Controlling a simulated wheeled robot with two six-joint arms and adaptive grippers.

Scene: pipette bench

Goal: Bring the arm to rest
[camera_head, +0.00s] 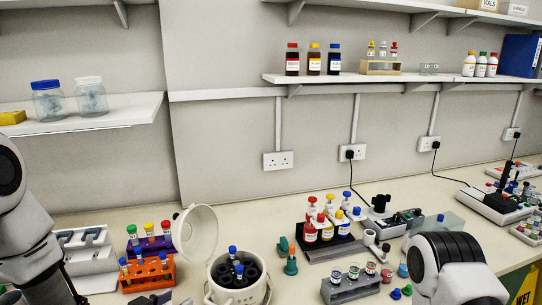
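My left arm (28,225) comes in at the left edge and runs down out of the picture. A small dark piece at the bottom edge, in front of the orange rack, may be part of my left gripper; too little shows to tell if it is open or shut. My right arm (455,268) shows as a white and black rounded link at the bottom right. My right gripper is out of the picture. I see nothing held by either arm.
An orange tube rack (148,278), an open white centrifuge (237,292) with its lid raised, a grey vial rack (350,290) and a dark tray of bottles (328,245) crowd the bench. Bare bench (262,228) shows behind the centrifuge. Wall shelves (400,78) hang above.

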